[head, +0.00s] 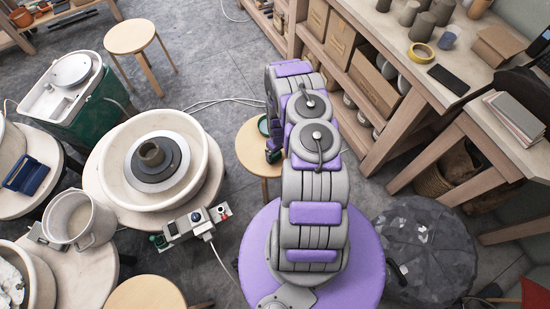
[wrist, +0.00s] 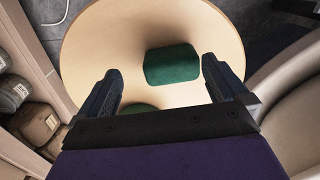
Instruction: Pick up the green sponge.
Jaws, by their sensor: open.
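The green sponge (wrist: 172,64) is a rounded block lying on a round pale wooden stool (wrist: 85,45). In the head view a small part of the sponge (head: 274,157) shows beside my gripper (head: 273,143), which mostly hides it. In the wrist view my gripper (wrist: 162,68) is open, with one dark finger on either side of the sponge and a gap to each. The sponge lies closer to the right finger. I cannot tell the height of the fingers above the stool.
A round green-topped item (head: 264,125) sits on the same stool, partly hidden by my gripper in the wrist view. A pottery wheel with a cream basin (head: 112,184) stands left of the stool. Wooden shelving (head: 410,125) stands to the right.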

